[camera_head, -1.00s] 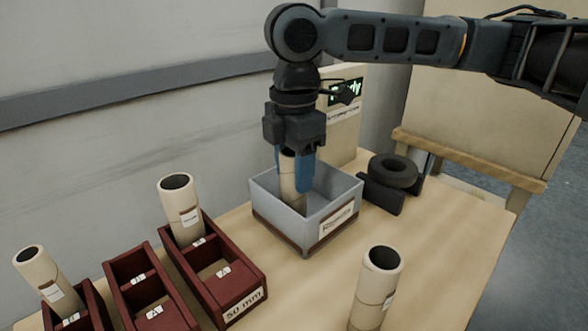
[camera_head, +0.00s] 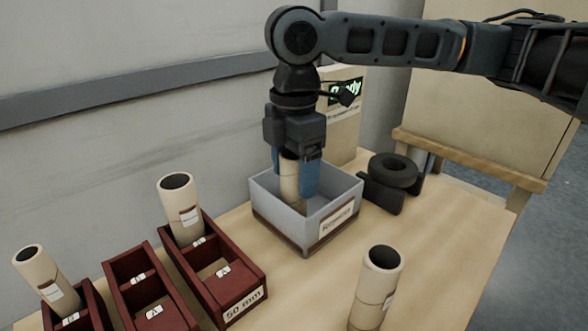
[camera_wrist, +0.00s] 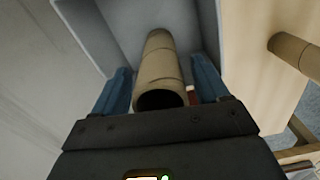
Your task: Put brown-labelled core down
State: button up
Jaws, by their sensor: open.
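A tan cardboard core (camera_head: 290,182) stands in the grey open-topped bin (camera_head: 330,240), tilted a little. My gripper (camera_head: 295,185) reaches down into the bin with its blue fingers open on either side of this core. In the wrist view the core (camera_wrist: 159,68) lies between the spread fingers (camera_wrist: 162,92), with a gap on each side. Its label is not readable in either view, so I cannot tell whether it is brown.
Dark red racks (camera_head: 255,284) stand at the lower left, with two labelled cores (camera_head: 180,205) leaning in them. Another core (camera_head: 376,290) stands on the table in front. A black roll holder (camera_head: 393,172) sits right of the bin. Bare table lies at the right.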

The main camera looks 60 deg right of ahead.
notch_tip(320, 180, up, 13)
jog(key=shift+f+p, duration=0.2)
jog(key=shift+p, duration=0.9)
